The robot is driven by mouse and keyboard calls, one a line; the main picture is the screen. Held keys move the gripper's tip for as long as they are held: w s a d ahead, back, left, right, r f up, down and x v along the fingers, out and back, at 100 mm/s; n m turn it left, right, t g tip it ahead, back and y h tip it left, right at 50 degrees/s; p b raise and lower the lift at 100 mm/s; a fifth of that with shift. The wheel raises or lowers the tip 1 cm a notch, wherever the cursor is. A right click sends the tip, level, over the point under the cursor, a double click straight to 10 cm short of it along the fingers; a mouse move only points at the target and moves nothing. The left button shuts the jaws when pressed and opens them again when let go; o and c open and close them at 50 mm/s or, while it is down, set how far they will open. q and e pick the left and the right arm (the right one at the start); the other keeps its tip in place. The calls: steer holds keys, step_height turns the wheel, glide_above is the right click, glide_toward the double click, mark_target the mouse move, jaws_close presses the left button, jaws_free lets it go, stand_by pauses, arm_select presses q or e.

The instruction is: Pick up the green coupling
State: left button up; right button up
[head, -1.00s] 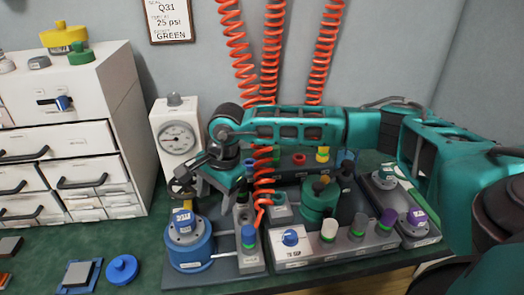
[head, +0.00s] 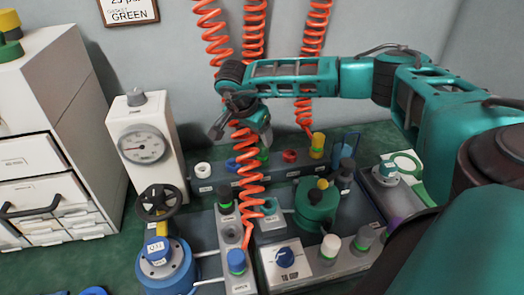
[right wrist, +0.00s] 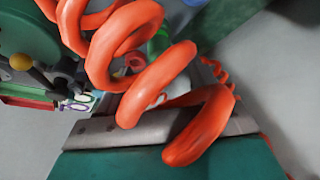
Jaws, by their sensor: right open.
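The green coupling (head: 263,156) sits in the grey back rack (head: 222,184), between a blue and a red coupling. It is partly hidden behind my right gripper and the orange coiled hose. My right gripper (head: 240,132) is open and points down in front of and above the rack, with the coil hanging close by it. In the right wrist view, orange coils cover much of the picture, and a green piece (right wrist: 158,42), perhaps the coupling, shows partly behind them. My left gripper is not in view.
Orange coiled hoses (head: 250,165) hang around my right gripper. A pressure gauge box (head: 146,146), a blue vessel (head: 166,268) and a black handwheel (head: 158,202) stand left. A green vessel (head: 315,210) and a front panel with a blue knob (head: 284,257) are right of the coil.

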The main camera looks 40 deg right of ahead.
mark_target(262, 145)
steer(key=x, duration=0.2)
steer(key=shift+d+f, duration=0.15)
steer(key=shift+f, duration=0.2)
steer(key=b+x, duration=0.1)
steer(key=x, duration=0.1)
steer(key=b+x, duration=0.1)
steer(key=x, duration=0.2)
steer(key=shift+d+r, duration=0.2)
steer(key=shift+d, duration=0.05)
steer(key=c, duration=1.2)
